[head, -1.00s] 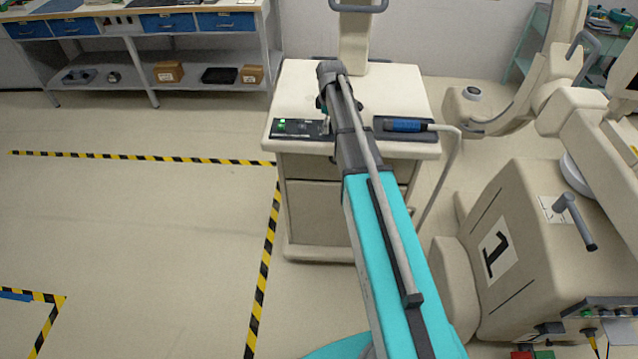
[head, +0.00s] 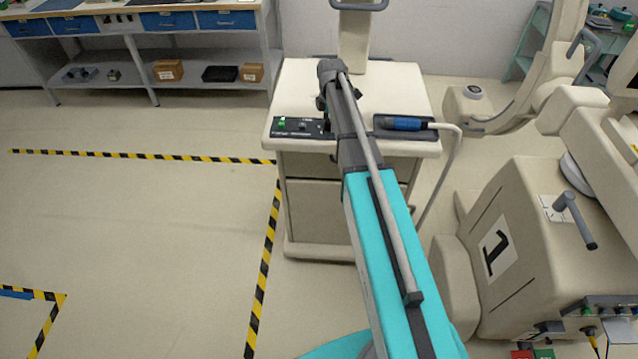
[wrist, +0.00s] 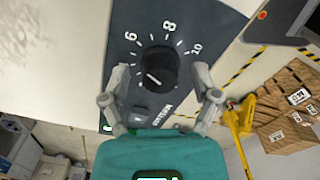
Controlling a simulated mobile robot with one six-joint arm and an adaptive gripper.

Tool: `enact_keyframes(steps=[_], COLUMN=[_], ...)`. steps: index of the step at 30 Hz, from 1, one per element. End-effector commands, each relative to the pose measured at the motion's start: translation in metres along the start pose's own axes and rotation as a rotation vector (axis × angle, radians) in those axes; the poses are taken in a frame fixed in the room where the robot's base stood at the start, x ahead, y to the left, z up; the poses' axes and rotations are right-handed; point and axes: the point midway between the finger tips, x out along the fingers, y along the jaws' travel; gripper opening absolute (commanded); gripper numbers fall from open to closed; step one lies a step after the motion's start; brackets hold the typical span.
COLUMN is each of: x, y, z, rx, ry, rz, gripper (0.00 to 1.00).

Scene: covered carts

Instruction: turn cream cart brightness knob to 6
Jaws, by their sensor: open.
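The black brightness knob (wrist: 158,66) sits on the dark panel of the cream cart (head: 400,92). In the wrist view its white pointer line is turned to the lower left, away from the printed 6, 8 and 10. The 6 is at the upper left of the knob. My gripper (wrist: 163,73) is open, with one finger on each side of the knob and a gap showing at both sides. The lower marks by the left finger are partly hidden. In the head view the dark panel (head: 292,128) lies at the cart's front left, and my arm hides part of it.
A blue-handled probe (head: 403,124) with a cable lies on the cart's right tray. A large cream machine (head: 530,240) stands to the right. A workbench (head: 160,45) is at the back left. Striped tape marks the open floor at left.

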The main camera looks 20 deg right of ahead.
Motion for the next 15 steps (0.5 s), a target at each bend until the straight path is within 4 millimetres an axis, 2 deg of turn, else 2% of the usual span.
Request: enact_keyframes(steps=[2, 4, 15], x=[0.000, -0.011, -0.042], y=[0.000, 0.000, 0.000], z=[0.000, 0.000, 0.000], rx=[-0.051, -0.051, -0.048], ry=[-0.001, -0.001, 0.000], rz=[0.000, 0.000, 0.000], gripper=[0.79, 0.79, 0.79])
